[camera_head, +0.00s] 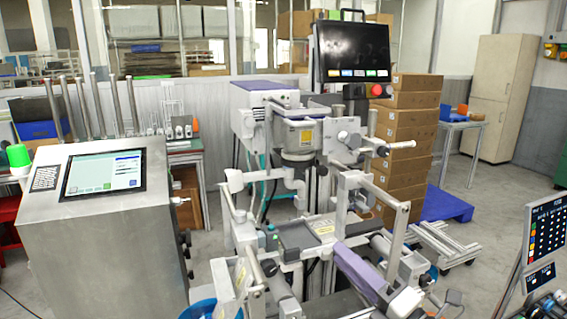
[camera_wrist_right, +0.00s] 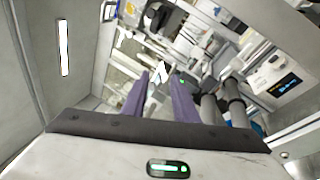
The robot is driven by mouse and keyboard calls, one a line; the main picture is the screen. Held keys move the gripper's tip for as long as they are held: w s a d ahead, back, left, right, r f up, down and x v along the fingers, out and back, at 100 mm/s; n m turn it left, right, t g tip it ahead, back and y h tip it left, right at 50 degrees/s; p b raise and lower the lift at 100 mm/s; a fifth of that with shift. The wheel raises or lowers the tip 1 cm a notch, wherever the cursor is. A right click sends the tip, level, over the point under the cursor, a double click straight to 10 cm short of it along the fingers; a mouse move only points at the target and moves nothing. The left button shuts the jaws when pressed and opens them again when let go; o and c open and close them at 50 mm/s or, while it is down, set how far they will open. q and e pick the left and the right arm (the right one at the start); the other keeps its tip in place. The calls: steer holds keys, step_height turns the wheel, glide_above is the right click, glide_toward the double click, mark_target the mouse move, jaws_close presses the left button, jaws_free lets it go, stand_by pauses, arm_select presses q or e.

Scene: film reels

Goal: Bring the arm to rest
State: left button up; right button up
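My right gripper (camera_wrist_right: 160,82) shows in its wrist view as two purple fingers standing apart, with nothing held between them. In the head view a purple finger-like bar (camera_head: 360,272) at the lower middle looks like part of it, in front of the machine. The rest of the right arm is hard to separate from the machine's pale links. My left gripper cannot be made out in the head view. No film reel can be clearly made out.
A pale machine (camera_head: 303,137) with a dark screen (camera_head: 352,52) fills the middle. A steel console (camera_head: 100,230) stands at left, a control panel (camera_head: 548,238) at right. Cardboard boxes (camera_head: 408,130) are stacked behind. Dark cylinders (camera_wrist_right: 234,103) lie near my right fingers. Open floor shows at right.

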steer(key=s+d+f+m+g+h, duration=0.15)
steer(key=s+f+m+h, duration=0.35)
steer(key=f+m, duration=0.55)
steer(key=s+d+f+m+g+h, duration=0.1)
steer(key=s+d+f+m+h, duration=0.2)
steer(key=s+f+m, duration=0.75)
steer(key=s+f+m+g+h, duration=0.1)
steer(key=s+f+m+g, duration=0.5)
steer(key=s+f, duration=0.8)
steer(key=shift+s+f, duration=0.2)
steer(key=shift+f, duration=0.35)
